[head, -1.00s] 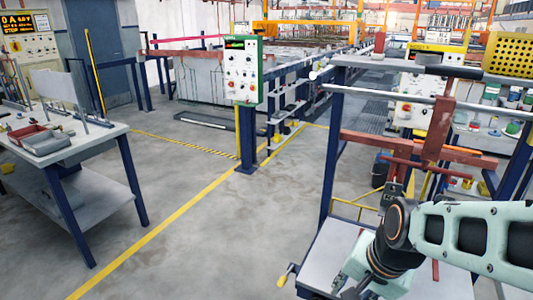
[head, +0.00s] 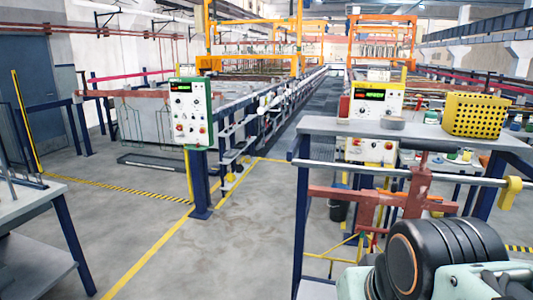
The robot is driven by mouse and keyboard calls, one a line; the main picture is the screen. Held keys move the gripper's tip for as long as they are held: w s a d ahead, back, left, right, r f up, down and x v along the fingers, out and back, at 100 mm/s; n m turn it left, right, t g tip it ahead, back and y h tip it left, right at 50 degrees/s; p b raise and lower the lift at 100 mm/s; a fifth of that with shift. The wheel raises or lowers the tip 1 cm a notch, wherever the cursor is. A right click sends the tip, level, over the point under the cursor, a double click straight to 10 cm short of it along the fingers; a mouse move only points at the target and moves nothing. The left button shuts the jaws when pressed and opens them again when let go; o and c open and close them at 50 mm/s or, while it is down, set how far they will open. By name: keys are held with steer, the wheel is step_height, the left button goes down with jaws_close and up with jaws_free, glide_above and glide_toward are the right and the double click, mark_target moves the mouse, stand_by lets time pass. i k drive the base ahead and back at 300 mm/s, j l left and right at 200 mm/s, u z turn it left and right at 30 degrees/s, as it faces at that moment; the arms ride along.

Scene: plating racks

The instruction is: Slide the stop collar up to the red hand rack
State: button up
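The red hand rack (head: 418,188) hangs from a silver horizontal bar (head: 345,169) at the front of a blue-legged stand in the head view. A yellow collar-like piece (head: 511,191), which looks like the stop collar, sits around the same bar at the right. A clear stretch of bar separates it from the rack. My arm's black joint and pale green links fill the lower right, in front of the rack's lower part. My gripper cannot be made out.
A green-framed control panel (head: 190,112) stands left of centre. Open floor (head: 240,250) lies between the left table (head: 22,203) and the stand.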

mark_target(507, 195)
steer(key=z, duration=1.3)
